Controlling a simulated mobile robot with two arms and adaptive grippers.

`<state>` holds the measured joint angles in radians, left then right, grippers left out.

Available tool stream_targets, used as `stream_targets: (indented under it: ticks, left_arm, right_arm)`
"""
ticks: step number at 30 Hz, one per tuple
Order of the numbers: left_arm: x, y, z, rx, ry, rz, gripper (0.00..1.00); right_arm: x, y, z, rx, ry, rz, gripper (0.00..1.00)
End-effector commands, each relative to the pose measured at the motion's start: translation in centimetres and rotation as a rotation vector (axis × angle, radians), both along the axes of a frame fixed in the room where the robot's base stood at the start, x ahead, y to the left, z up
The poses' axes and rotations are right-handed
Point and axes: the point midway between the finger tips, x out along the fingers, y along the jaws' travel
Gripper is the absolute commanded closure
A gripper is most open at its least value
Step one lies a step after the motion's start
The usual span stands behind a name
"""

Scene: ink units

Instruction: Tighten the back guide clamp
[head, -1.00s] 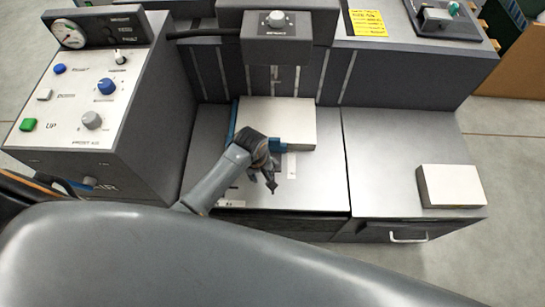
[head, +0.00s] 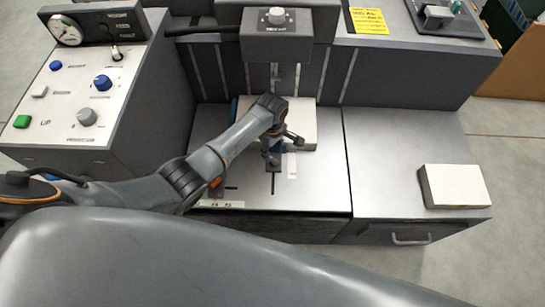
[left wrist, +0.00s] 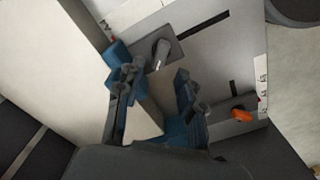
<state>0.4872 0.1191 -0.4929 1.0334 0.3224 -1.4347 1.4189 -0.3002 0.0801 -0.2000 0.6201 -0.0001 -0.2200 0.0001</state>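In the left wrist view a small grey clamp lever (left wrist: 161,52) stands on a dark grey block beside a blue guide (left wrist: 114,52), which lies along the white stack (left wrist: 55,80). My left gripper (left wrist: 157,88) is open, its two fingers apart. The lever shows just beyond the gap between the fingertips; I cannot tell whether they touch it. In the head view my left gripper (head: 273,152) is low at the front edge of the stack (head: 304,118) and hides most of the clamp. A second clamp with an orange lever (left wrist: 241,115) shows at right. My right gripper is not in view.
The press head (head: 276,45) hangs above the stack. A control panel (head: 75,95) with knobs and buttons stands at the left. A white block (head: 455,186) lies on the right side table (head: 392,155), which is otherwise clear.

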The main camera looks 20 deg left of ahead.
Motion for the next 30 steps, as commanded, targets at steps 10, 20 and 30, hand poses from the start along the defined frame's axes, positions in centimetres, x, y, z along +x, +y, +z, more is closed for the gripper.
stream_targets:
  ticks: [10,20,30]
  left_arm:
    - [0.0,0.0,-3.8,-0.001,-0.002,-0.001,0.62]
    - [0.0,0.0,-3.9,-0.001,-0.002,-0.001,0.70]
    - [0.0,0.0,-3.9,-0.001,-0.002,-0.002,1.00]
  right_arm:
    - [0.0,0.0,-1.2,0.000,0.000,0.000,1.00]
    - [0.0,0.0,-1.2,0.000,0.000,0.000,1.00]
    - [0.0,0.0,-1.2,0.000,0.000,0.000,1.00]
